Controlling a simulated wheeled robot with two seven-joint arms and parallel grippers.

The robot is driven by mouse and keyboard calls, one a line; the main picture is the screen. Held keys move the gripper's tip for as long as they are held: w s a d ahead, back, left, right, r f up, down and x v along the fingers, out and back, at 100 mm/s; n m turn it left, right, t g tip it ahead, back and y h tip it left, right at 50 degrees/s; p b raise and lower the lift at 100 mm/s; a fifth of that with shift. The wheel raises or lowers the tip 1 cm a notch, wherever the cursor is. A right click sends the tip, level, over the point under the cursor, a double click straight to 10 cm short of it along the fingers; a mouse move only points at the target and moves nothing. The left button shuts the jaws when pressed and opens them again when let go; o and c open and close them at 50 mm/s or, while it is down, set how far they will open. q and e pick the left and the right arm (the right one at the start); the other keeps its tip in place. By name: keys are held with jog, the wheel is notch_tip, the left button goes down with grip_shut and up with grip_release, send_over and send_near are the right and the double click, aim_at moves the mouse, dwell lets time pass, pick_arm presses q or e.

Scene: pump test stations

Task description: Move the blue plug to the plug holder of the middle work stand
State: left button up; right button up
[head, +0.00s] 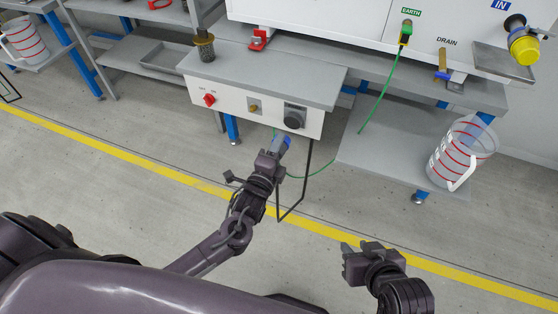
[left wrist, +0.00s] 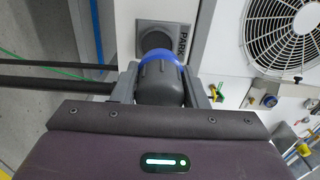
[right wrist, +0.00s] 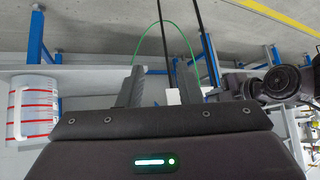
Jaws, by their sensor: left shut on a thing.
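My left gripper (head: 277,153) is shut on the blue plug (head: 283,143). In the left wrist view the plug (left wrist: 160,80) has a dark grey body with a blue ring and sits between both fingers. The plug holder (head: 295,116) is a dark round socket on the front of the white box of a work stand (head: 262,88). In the left wrist view the holder (left wrist: 157,36) is marked PARK and lies straight beyond the plug, partly hidden by it. In the head view the plug is below the holder, with a small gap. My right gripper (head: 358,250) is open and empty, away from the stand.
A red switch (head: 209,100) and a small brass-coloured fitting (head: 254,106) are on the same box front. A dark cable (head: 308,165) hangs below the box. A green cable (head: 385,92) runs down from the earth point. A clear jug (head: 462,152) stands at right. Open floor lies in front.

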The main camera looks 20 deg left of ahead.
pick_arm(q)
jog(key=shift+w+f, duration=0.1)
jog(key=shift+f, duration=0.1)
pick_arm(e)
jog(key=shift+r, duration=0.25)
